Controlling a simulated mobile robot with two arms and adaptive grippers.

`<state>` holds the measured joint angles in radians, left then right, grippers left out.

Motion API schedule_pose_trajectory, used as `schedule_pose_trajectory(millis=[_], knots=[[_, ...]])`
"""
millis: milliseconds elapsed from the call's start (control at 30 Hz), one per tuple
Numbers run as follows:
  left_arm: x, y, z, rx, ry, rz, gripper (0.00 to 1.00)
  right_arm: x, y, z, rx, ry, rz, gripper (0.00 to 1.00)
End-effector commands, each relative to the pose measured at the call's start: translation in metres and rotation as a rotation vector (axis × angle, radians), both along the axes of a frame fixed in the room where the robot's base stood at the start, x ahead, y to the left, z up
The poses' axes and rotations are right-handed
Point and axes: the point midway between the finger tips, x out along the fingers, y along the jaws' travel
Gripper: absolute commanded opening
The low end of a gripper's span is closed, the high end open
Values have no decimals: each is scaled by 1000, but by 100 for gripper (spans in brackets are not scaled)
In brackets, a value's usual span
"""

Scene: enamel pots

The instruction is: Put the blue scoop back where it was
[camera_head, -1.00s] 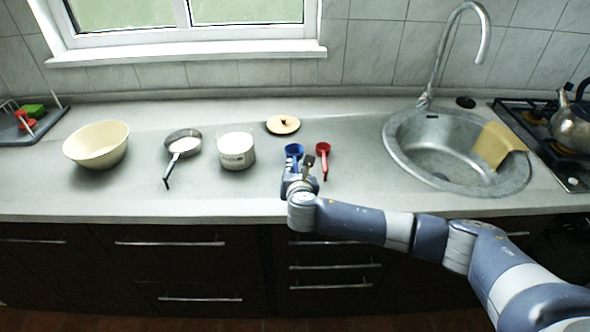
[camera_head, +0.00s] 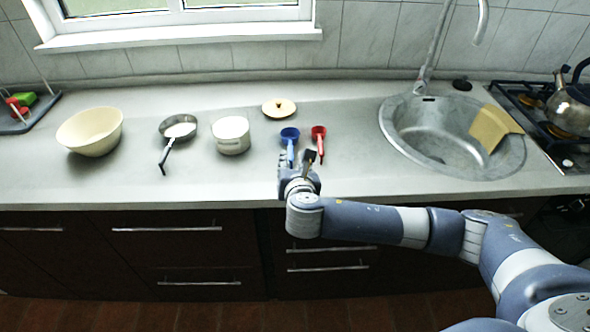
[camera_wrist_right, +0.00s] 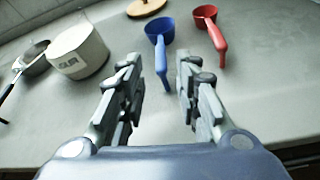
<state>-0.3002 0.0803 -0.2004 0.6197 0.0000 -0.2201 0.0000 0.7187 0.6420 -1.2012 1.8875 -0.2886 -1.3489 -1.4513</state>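The blue scoop (camera_head: 289,134) rests on the counter, bowl opening upward, handle pointing toward me. It also shows in the right wrist view (camera_wrist_right: 161,37), with its handle end between the two fingertips and no finger visibly touching it. My right gripper (camera_head: 296,158) is open and empty at the near side of the scoop; in the wrist view its spread fingers (camera_wrist_right: 158,68) show clearly. The red scoop (camera_head: 318,132) lies just right of the blue one, parallel to it, and shows in the wrist view (camera_wrist_right: 212,30). My left gripper is not in view.
A white lettered pot (camera_head: 231,138) stands left of the scoops, its lid (camera_head: 279,108) behind them. Further left are a small pan (camera_head: 191,129) and a cream bowl (camera_head: 90,131). The sink (camera_head: 400,118) is to the right. The counter front (camera_head: 225,185) is clear.

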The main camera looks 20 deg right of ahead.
Motion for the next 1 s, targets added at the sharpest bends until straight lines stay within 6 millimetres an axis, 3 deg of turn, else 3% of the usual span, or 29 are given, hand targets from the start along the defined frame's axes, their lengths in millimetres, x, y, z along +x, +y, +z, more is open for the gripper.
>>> schedule_pose_trajectory(millis=[300,1000], knots=[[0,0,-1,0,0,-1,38,-33,6,13,0,0,-1,30],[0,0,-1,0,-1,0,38,-37,7,15,0,0,-1,30]])
